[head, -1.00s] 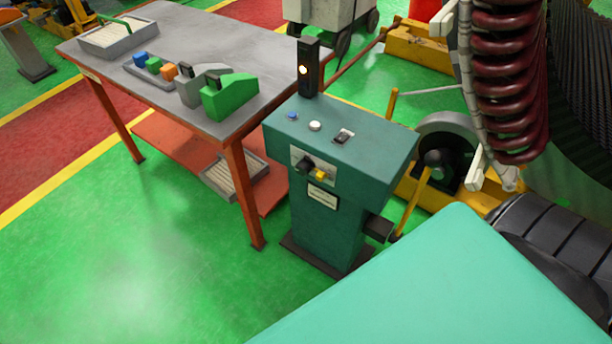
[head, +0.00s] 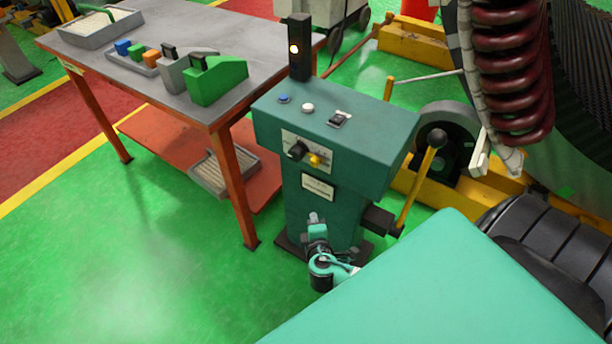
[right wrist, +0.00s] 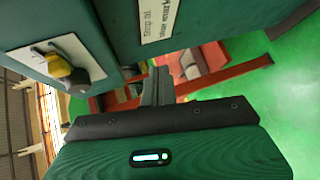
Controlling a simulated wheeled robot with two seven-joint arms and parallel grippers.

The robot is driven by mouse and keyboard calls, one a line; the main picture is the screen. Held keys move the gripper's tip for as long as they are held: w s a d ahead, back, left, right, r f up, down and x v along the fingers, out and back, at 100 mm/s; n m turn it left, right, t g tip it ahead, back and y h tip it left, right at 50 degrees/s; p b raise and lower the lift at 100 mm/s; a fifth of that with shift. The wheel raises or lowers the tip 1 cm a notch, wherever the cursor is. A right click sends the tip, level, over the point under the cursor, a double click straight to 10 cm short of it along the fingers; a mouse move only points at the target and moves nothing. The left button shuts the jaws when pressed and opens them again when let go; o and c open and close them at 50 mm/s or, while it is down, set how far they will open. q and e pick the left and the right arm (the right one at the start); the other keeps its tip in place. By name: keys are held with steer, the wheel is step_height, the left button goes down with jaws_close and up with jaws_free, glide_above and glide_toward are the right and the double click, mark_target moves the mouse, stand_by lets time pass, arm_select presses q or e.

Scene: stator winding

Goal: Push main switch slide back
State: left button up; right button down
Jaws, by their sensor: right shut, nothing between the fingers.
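A green control pedestal (head: 345,155) stands in the middle of the head view. On its top are a blue button (head: 284,98), a white button (head: 308,107) and a small dark switch on a pale plate (head: 340,119), which looks like the main switch slide. Its exact position is too small to tell. My right gripper (head: 314,219) is shut and empty, low in front of the pedestal's column. In the right wrist view its closed fingers (right wrist: 158,84) point past the pedestal, apart from the knobs and label. My left gripper is not in view.
The front panel carries a black knob (head: 298,149) and a yellow knob (head: 315,160), also seen in the right wrist view (right wrist: 78,76). A lamp post (head: 299,60) rises from the pedestal's back. A workbench (head: 190,45) stands left. A yellow lever (head: 418,180) stands right.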

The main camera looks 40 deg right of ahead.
mark_target(313, 160)
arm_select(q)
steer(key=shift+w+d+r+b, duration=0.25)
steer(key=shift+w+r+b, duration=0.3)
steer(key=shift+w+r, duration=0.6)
arm_select(e)
step_height(313, 160, up, 13)
steer(key=a+t+h, duration=0.1)
steer(key=t+h, duration=0.1)
steer(key=t, duration=0.1)
steer(key=shift+a+f, duration=0.2)
steer(key=shift+a, duration=0.15)
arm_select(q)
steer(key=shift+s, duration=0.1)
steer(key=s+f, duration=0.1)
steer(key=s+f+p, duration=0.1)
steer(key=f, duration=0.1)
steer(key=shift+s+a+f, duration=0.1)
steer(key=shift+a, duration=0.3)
arm_select(e)
steer(key=x, duration=1)
steer(key=shift+a, duration=0.1)
